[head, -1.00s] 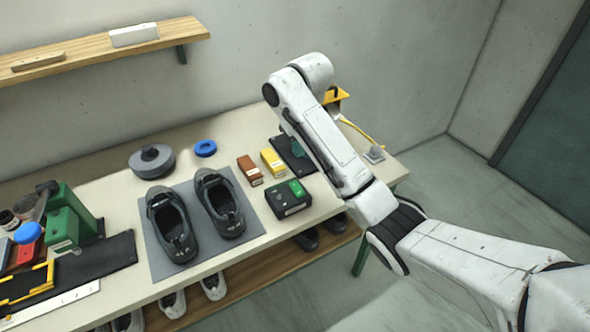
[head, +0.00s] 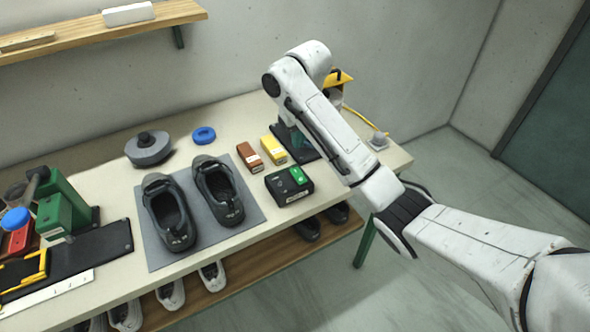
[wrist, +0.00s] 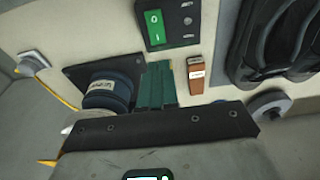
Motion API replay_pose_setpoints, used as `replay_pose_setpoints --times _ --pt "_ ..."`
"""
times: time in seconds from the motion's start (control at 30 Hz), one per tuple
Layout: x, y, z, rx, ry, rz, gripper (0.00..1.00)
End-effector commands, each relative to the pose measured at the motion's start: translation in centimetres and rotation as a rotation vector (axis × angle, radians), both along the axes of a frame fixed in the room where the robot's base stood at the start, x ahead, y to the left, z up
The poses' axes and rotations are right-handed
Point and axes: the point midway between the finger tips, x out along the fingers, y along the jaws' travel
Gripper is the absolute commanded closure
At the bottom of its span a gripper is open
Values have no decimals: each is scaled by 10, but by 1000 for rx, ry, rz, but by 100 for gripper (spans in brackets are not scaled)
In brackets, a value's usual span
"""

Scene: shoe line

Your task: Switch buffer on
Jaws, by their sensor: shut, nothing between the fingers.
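The black switch box (head: 289,186) with a green rocker (head: 297,175) sits on the bench right of the shoes. In the wrist view the green rocker (wrist: 154,25), marked 0 and I, shows near the top. The buffer stands on a dark plate (head: 313,153), mostly hidden by my arm, with its yellow part (head: 341,77) showing behind. Its blue drum (wrist: 108,94) shows in the wrist view. My gripper (wrist: 157,68) has green fingers held together, empty, between the drum and a brown box, apart from the switch box. In the head view it is mostly hidden behind my arm.
A brown box (head: 249,156) and a yellow box (head: 274,150) stand behind the switch box. Two dark shoes (head: 218,192) lie on a grey mat (head: 152,249). A yellow cable (head: 362,117) runs along the right end. Bench around the switch box's front is clear.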

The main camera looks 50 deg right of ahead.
Motion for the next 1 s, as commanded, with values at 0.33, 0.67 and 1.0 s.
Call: replay_pose_setpoints --times 0.33,0.67,1.0 --pt "9 -3 -68 1 5 -1 100" --pt "16 -5 -107 1 3 0 100" --pt "16 -5 -112 0 1 0 100"
